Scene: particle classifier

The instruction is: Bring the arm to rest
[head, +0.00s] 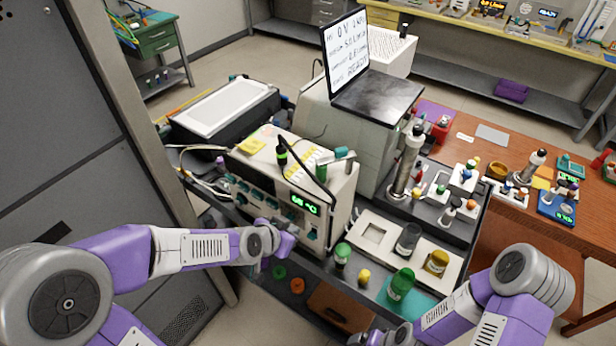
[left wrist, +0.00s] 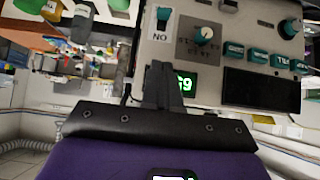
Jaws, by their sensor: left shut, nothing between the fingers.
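My left gripper (head: 287,243) is in front of the lower part of the beige control box (head: 338,190), which has a green lit display (head: 305,204). The fingers (left wrist: 163,82) are shut and empty in the left wrist view. There the box's panel (left wrist: 215,18) fills the upper right, with a toggle switch (left wrist: 162,18), a teal knob (left wrist: 203,36) and part of the display (left wrist: 184,83) behind the fingers. I cannot tell whether the fingers touch the panel.
A laptop (head: 375,97) stands open behind the box. Bottles, among them a green one (head: 401,285), stand on the bench to the right. A brown table (head: 500,240) with small instruments lies beyond. A tall grey cabinet (head: 70,120) stands at the left.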

